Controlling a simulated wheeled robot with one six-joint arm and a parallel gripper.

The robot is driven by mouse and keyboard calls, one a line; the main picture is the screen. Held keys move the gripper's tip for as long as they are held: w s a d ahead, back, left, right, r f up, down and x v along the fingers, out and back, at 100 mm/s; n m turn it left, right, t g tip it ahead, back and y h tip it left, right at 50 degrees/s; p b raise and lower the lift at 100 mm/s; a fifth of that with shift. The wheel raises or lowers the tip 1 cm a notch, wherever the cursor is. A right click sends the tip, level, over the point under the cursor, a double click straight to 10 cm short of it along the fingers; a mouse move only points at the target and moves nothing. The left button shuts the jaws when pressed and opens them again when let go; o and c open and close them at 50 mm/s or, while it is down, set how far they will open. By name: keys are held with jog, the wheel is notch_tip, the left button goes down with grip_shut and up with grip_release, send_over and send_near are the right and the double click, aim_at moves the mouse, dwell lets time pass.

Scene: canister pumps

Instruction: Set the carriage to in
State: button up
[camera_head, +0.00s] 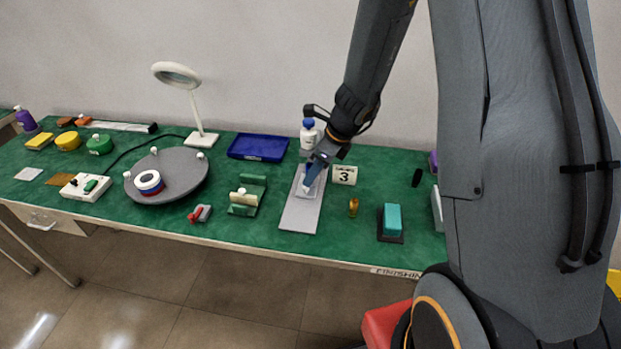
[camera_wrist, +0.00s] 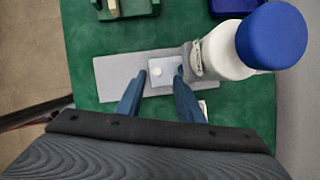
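The carriage (camera_wrist: 165,80) is a pale plate with a small white knob (camera_wrist: 156,71), set on a long grey base board (camera_wrist: 108,75). In the head view the board (camera_head: 298,215) lies on the green bench, with the carriage towards its far end. My gripper (camera_wrist: 160,77) is open, its blue fingertips on either side of the knob and plate, with a visible gap between them. Whether a finger touches the carriage I cannot tell. In the head view my gripper (camera_head: 312,174) hides part of the carriage.
A white bottle with a blue cap (camera_head: 308,133) stands just beyond the board's far end and looms large in the wrist view (camera_wrist: 225,50). A number 3 sign (camera_head: 344,175) stands to the right. A green fixture (camera_head: 247,196) and blue tray (camera_head: 258,147) are to the left.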

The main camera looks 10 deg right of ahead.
jog(key=shift+v, duration=1.9)
jog(key=s+r+n+h+b, duration=0.1)
jog(key=s+r+n, duration=0.1)
jog(key=s+n, duration=0.6)
jog(key=s+r+n+g+h, duration=0.1)
jog(key=s+n, duration=0.8)
jog(key=n, duration=0.9)
notch_tip(320, 180, up, 3)
jog(key=shift+s+d+f+g+h+b, duration=0.2)
jog(key=shift+d+f+g+h+b, duration=0.15)
jog(key=shift+h, duration=0.45)
jog(key=shift+r, duration=0.1)
